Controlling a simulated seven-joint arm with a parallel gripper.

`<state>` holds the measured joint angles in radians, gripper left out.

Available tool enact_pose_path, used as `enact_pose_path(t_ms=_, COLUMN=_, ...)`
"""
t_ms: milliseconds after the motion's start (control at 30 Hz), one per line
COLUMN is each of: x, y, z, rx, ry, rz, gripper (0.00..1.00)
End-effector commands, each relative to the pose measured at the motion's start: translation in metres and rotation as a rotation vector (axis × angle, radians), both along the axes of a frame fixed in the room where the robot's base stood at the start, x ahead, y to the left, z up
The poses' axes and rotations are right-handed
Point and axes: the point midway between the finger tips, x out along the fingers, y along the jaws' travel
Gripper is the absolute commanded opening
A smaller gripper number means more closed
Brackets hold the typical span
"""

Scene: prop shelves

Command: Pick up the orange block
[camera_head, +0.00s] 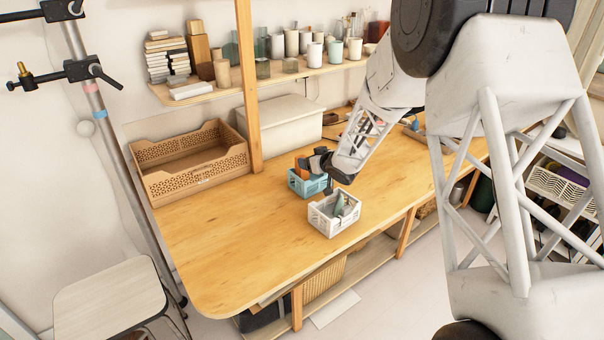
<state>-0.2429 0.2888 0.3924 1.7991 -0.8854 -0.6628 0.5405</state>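An orange block (303,164) shows as a small upright orange patch in the teal crate (306,188) on the wooden table. My gripper (324,172) is dark and small in this view, at the right side of the teal crate, close to the orange block. Its fingers point down toward the space over the teal and white crates. I cannot tell whether they touch anything or how far apart they are. The lower part of the block is hidden by the crate wall.
A white crate (334,227) with a grey-green item stands just in front of the teal crate. A brown crate (190,164) and a lidded cream box (281,126) stand behind. A wooden post (248,90) rises at the table's back. The table's left front is clear.

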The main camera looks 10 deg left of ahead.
Motion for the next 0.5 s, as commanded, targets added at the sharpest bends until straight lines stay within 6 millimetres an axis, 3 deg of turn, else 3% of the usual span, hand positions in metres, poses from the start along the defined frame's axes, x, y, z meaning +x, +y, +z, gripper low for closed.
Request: enact_pose_path(t_ms=500, x=0.0043, y=0.005, z=-0.0029, rx=0.0, ry=0.0, rz=0.002, gripper=0.72)
